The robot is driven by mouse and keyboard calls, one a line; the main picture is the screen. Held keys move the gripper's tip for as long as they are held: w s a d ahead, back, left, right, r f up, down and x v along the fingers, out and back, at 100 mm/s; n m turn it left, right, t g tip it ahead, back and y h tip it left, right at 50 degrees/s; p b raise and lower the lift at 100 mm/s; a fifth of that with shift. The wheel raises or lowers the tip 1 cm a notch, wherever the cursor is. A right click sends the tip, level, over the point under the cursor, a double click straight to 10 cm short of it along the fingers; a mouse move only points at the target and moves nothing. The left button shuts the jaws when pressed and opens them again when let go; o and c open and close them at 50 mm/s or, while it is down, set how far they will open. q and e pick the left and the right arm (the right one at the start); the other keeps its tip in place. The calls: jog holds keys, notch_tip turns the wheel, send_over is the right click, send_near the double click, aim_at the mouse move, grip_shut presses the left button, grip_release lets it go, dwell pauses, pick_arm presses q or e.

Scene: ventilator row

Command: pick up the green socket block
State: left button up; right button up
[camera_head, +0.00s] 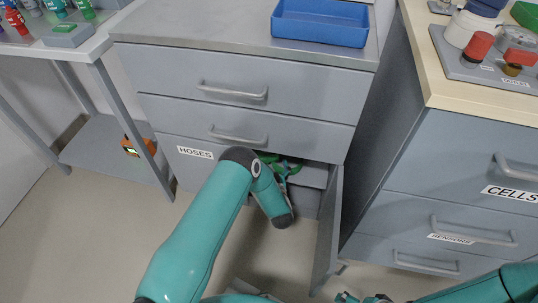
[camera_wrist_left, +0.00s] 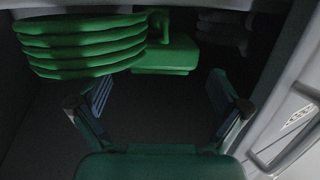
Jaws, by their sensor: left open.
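In the head view, my left gripper (camera_head: 284,168) reaches into the open lower compartment of the cabinet labelled HOSES and is partly hidden. My right gripper (camera_head: 362,298) shows only in part at the bottom edge.
A green coiled hose (camera_wrist_left: 85,45) lies left of the block, close against it. The open cabinet door (camera_head: 328,235) stands right of my left arm. A blue tray (camera_head: 320,22) sits on the cabinet top (camera_head: 190,25). A drawer cabinet (camera_head: 450,160) stands at right.

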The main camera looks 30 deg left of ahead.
aim_at(269, 157)
pick_arm(q)
jog(key=b+x, duration=0.2)
jog(key=x, duration=0.3)
jog(key=shift+w+r, duration=0.1)
jog(key=shift+w, duration=0.05)
jog(key=shift+w+a, duration=0.25)
jog(key=shift+w, duration=0.05)
jog(key=shift+r, duration=0.15)
jog(key=c, duration=1.5)
jog(key=shift+r, duration=0.1)
